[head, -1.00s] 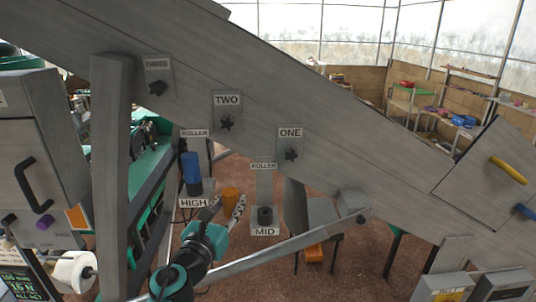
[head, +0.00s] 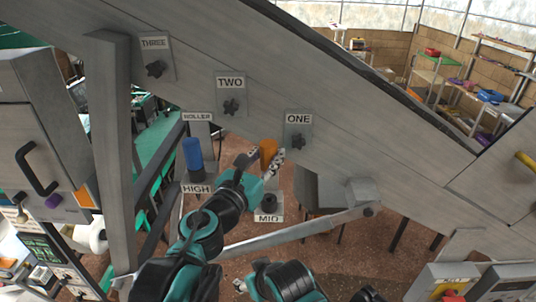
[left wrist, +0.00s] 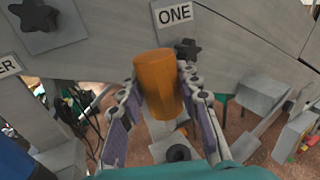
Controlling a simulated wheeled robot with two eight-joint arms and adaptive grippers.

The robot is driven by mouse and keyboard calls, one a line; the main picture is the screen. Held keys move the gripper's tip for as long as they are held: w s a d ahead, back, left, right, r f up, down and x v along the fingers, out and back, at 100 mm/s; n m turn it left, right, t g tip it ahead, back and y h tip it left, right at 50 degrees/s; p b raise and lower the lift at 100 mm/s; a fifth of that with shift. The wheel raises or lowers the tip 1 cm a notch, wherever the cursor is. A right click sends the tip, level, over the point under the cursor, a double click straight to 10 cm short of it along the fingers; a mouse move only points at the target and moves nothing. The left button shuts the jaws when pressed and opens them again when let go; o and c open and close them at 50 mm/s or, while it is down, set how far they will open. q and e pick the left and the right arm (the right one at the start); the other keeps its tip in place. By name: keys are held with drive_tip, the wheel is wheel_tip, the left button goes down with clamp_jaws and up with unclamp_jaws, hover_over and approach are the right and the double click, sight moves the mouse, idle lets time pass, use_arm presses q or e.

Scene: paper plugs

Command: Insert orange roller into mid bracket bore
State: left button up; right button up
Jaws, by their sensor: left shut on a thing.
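The orange roller (head: 268,150) is held upright between the fingers of my left gripper (head: 262,163), which is shut on it. The left wrist view shows the roller (left wrist: 157,85) between both finger pads. The mid bracket (head: 268,214), labelled MID, is below the roller, with its dark round bore piece (head: 268,201). In the left wrist view this dark bore piece (left wrist: 178,152) is below the roller and apart from it. A teal and black part of my right arm shows at the bottom of the head view; whether its fingers are open is unclear.
A blue roller (head: 193,155) stands in the bracket labelled HIGH (head: 196,189), left of my gripper. The sloping grey panel (head: 350,140) with star knobs is behind. A grey diagonal bar (head: 300,229) crosses in front of and below the mid bracket.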

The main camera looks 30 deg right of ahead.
use_arm(q)
drive_tip(key=shift+w+d+f+b, duration=0.2)
drive_tip(key=shift+d+f+b, duration=0.15)
drive_tip(key=shift+f, duration=0.25)
drive_tip(key=f+b, duration=0.2)
drive_tip(key=f, duration=0.1)
drive_tip(key=shift+s+a+f+b, duration=0.1)
drive_tip(key=shift+s+a+b, duration=0.1)
drive_tip(key=shift+a+b, duration=0.2)
drive_tip(key=shift+w+d+f+b, duration=0.15)
drive_tip(key=shift+d+f+b, duration=0.1)
drive_tip(key=shift+f+b, duration=0.45)
drive_tip(key=shift+a, duration=0.1)
drive_tip(key=shift+f+b, duration=1.55)
drive_tip(key=shift+f, duration=0.6)
